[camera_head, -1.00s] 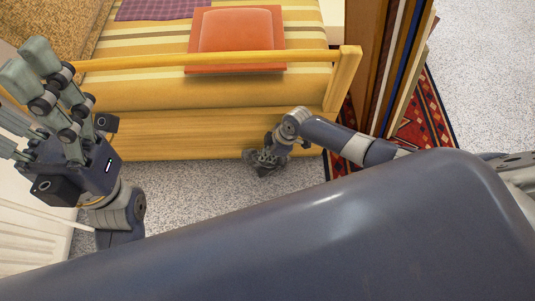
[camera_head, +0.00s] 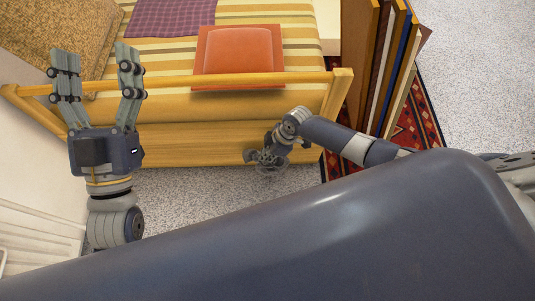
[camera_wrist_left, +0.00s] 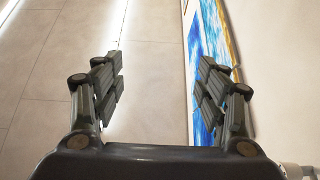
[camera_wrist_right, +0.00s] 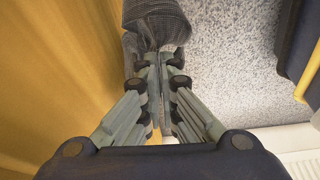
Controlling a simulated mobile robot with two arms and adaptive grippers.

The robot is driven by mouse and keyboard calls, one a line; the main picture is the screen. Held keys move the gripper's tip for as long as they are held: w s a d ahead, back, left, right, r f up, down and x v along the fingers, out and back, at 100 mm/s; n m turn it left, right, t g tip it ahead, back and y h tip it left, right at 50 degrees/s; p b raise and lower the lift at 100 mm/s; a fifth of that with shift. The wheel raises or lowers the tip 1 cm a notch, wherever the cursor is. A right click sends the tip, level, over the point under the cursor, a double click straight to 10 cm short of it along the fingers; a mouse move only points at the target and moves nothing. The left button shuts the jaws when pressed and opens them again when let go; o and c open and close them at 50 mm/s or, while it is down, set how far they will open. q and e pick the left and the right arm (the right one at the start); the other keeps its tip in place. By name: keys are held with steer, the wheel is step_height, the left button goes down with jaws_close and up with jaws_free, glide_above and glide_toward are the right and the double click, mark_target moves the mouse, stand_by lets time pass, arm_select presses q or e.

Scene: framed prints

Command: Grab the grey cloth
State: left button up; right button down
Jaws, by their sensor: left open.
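The grey cloth (camera_wrist_right: 158,20) is a dark, mesh-like bundle at the fingertips of my right gripper (camera_wrist_right: 157,68) in the right wrist view. The fingers are close together, with the cloth bunched at and around their tips. In the head view the cloth (camera_head: 268,166) hangs below my right gripper (camera_head: 275,148), in front of the bed's wooden side. Part of it is hidden by the fingers. My left gripper (camera_head: 97,75) is open and empty, raised at the left in front of the bed rail. It also shows open in the left wrist view (camera_wrist_left: 160,85).
The bed (camera_head: 215,137) has a wooden rail, striped bedding and an orange cushion (camera_head: 238,52). Several panels (camera_head: 385,60) stand upright at its right, by a red patterned rug (camera_head: 420,112). A blue picture (camera_wrist_left: 208,45) shows in the left wrist view. Speckled floor is clear at far right.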

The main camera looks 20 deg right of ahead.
arm_select(q)
step_height(320, 180, down, 20)
steer(key=a+g+y+p, duration=0.3)
steer(key=g+y+p, duration=0.15)
steer(key=g, duration=0.75)
steer(key=s+a+f+g+y+p, duration=0.1)
steer(key=s+a+f+g+p, duration=0.1)
steer(key=s, duration=0.5)
steer(key=s+a+f+n+g+p, duration=0.1)
steer(key=s+a+f+g+p, duration=0.1)
steer(key=s+g, duration=0.4)
step_height(320, 180, down, 3)
steer(key=shift+s+a+r+g+y+p, duration=0.1)
steer(key=shift+s+a+g+y+p, duration=0.35)
steer(key=shift+s, duration=0.35)
steer(key=shift+d, duration=0.1)
